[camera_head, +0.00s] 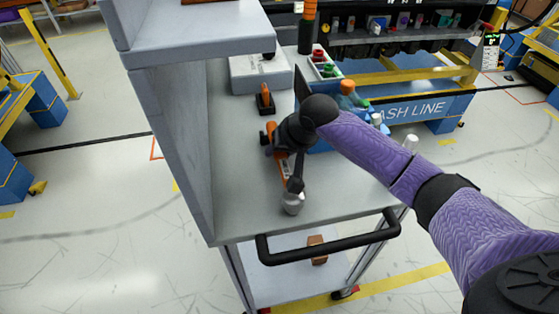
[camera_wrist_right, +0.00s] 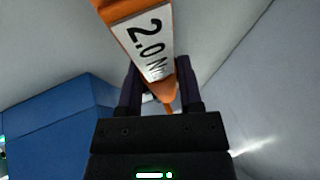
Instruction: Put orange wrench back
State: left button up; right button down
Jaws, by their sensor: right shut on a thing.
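The orange wrench (camera_wrist_right: 148,40) with a white label reading "2.0 N" is between the two dark fingers of my right gripper (camera_wrist_right: 160,92) in the right wrist view. The gripper is shut on it. In the head view my right gripper (camera_head: 293,158) is over the grey cart top, and part of the orange wrench (camera_head: 281,168) shows beside and below it. The gripper and wrist hide the rest. I cannot tell whether the wrench touches the surface. My left gripper is not in view.
A smaller orange and black tool (camera_head: 265,99) lies on the cart top (camera_head: 240,205) behind my gripper. A pale box (camera_head: 258,73) stands behind it. A tall grey panel (camera_head: 180,120) borders the left side. A blue bin (camera_wrist_right: 55,130) shows in the wrist view. The front left surface is clear.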

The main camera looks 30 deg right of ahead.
jog(key=shift+f, duration=0.25)
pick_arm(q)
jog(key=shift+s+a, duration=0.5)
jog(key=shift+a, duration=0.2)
pick_arm(e)
jog(key=shift+f, duration=0.1)
jog(key=shift+c, duration=1.4)
grip_release()
pick_arm(q)
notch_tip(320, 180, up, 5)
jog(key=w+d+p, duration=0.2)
jog(key=p, duration=0.3)
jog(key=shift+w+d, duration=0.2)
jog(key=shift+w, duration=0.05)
pick_arm(e)
jog(key=v, duration=1.2)
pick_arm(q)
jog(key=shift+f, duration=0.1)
